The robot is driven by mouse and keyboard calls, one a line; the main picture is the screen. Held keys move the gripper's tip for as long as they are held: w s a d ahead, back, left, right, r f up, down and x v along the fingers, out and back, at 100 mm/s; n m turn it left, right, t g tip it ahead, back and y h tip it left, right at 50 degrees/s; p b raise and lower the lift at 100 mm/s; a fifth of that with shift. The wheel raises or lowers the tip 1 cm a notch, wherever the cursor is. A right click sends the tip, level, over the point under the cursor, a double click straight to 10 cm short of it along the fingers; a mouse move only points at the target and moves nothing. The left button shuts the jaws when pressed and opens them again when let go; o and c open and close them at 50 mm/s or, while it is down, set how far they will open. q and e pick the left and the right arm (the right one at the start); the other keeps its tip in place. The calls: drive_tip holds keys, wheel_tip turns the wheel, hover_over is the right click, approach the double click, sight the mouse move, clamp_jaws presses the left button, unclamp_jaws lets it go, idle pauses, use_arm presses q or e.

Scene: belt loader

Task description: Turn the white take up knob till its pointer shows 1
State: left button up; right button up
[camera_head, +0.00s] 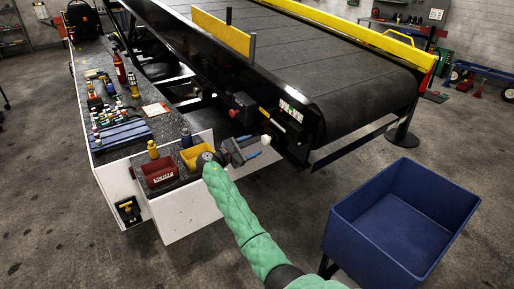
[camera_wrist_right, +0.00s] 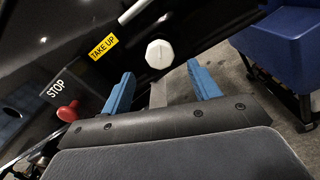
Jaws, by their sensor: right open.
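The white take up knob (camera_wrist_right: 159,54) is a faceted knob on the black side panel, right of the yellow TAKE UP label (camera_wrist_right: 103,47). Its pointer and scale numbers are too small to read. My right gripper (camera_wrist_right: 160,70) is open, with one blue finger on each side of the knob's line in the wrist view. The fingertips look short of the knob, and nothing is between them. In the head view the knob (camera_head: 266,140) shows as a small white spot at the tips of my right gripper (camera_head: 260,146). My left gripper is not in view.
A red stop knob (camera_wrist_right: 68,111) sits on the panel lower left of the take up knob. A blue bin (camera_head: 340,215) stands to the right. The bench (camera_head: 185,205) with a red bin (camera_head: 159,172) and yellow bin (camera_head: 188,160) is at left. The belt (camera_head: 340,70) runs above.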

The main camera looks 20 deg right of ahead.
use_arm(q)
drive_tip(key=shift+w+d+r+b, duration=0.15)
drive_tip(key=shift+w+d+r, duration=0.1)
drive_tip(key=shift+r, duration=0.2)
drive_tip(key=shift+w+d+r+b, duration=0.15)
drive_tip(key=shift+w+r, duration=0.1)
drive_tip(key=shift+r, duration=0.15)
use_arm(e)
drive_tip(key=shift+v, duration=1.05)
